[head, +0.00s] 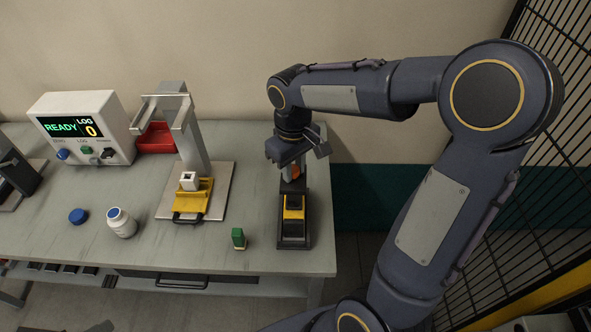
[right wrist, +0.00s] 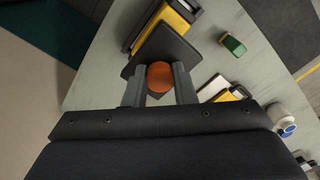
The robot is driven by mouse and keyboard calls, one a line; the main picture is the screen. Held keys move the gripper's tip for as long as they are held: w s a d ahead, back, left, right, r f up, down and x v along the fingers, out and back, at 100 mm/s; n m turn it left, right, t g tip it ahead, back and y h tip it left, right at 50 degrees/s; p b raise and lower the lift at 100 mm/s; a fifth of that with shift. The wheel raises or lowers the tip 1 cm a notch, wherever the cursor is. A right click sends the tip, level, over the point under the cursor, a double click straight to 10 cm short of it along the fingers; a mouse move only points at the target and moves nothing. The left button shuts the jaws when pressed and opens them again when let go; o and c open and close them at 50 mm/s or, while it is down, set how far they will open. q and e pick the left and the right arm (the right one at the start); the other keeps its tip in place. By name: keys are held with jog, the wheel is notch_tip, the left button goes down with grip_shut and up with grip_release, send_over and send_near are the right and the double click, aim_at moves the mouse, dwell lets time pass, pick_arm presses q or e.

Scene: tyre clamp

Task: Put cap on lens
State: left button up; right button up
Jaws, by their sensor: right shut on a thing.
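My right gripper (head: 293,165) is shut on an orange round piece (right wrist: 160,77), which sits between its two fingers in the right wrist view. In the head view a little of the orange piece (head: 295,171) shows under the gripper. It is at the back of a black and yellow device (head: 294,213) at the table's right end. In the wrist view a dark square plate (right wrist: 177,52) lies behind the piece; I cannot tell whether they touch. I cannot clearly make out a lens, or whether the orange piece is the cap. My left gripper is not in view.
A green block (head: 238,238) stands left of the device. Further left are a stand with a yellow fixture (head: 193,200), a white bottle (head: 121,223), a blue lid (head: 78,216), a red bin (head: 155,139) and a READY display box (head: 80,127). A mesh fence (head: 560,130) is at right.

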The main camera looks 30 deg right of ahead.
aim_at(295, 179)
jog(key=shift+d+f, duration=0.1)
jog(key=shift+f, duration=0.1)
jog(key=shift+f+b, duration=0.6)
jog(key=shift+b, duration=0.05)
notch_tip(295, 179, down, 2)
jog(key=shift+f+b, duration=0.15)
jog(key=shift+b, duration=0.85)
jog(key=shift+f+b, duration=0.6)
jog(key=shift+f, duration=0.2)
jog(key=shift+f+b, duration=0.8)
jog(key=shift+f, duration=0.3)
jog(key=o, duration=1)
jog(key=shift+o, duration=0.2)
